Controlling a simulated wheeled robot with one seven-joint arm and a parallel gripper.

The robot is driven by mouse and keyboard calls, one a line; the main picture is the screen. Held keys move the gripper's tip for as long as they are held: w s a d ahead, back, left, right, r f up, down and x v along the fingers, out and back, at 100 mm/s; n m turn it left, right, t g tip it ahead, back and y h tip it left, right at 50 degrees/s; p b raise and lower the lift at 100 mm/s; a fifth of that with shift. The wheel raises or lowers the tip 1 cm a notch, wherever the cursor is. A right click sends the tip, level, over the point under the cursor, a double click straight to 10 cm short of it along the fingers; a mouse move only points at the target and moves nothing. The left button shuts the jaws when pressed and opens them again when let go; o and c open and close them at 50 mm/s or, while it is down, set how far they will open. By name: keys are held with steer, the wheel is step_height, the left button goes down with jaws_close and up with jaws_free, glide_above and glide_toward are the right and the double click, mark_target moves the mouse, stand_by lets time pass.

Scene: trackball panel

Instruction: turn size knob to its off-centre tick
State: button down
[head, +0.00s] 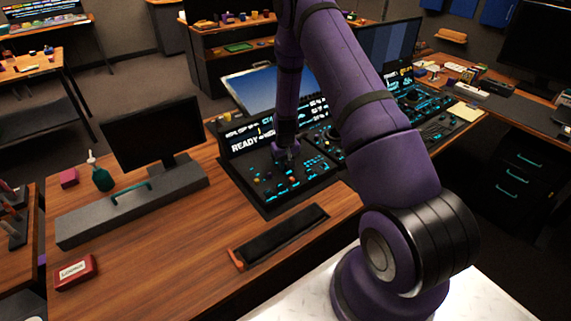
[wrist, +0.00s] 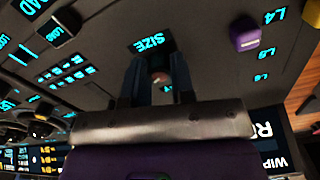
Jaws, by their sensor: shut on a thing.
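The size knob (wrist: 161,80) shows in the wrist view between my fingers, just below the glowing SIZE label (wrist: 151,43) as pictured. My gripper (wrist: 160,78) is shut on the knob, with one dark finger on each side of it. The fingers cover much of the knob, and I cannot make out its pointer or its ticks. In the head view my gripper (head: 284,158) is down at the dark control panel (head: 262,200), too small there to show the knob.
A purple-capped control (wrist: 245,35) stands to the right of the fingers in the wrist view. Dark knobs (wrist: 62,26) stand to the left. A screen reading READY (head: 245,144) rises behind the panel. A black bar (head: 280,233) lies on the wooden desk in front.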

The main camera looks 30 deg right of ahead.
mark_target(286, 164)
stand_by(0.4)
steer(key=c, duration=1)
jaws_free()
steer(key=shift+o, duration=0.2)
steer(key=shift+r, duration=0.1)
step_height(286, 164, up, 11)
steer(key=shift+f, duration=0.2)
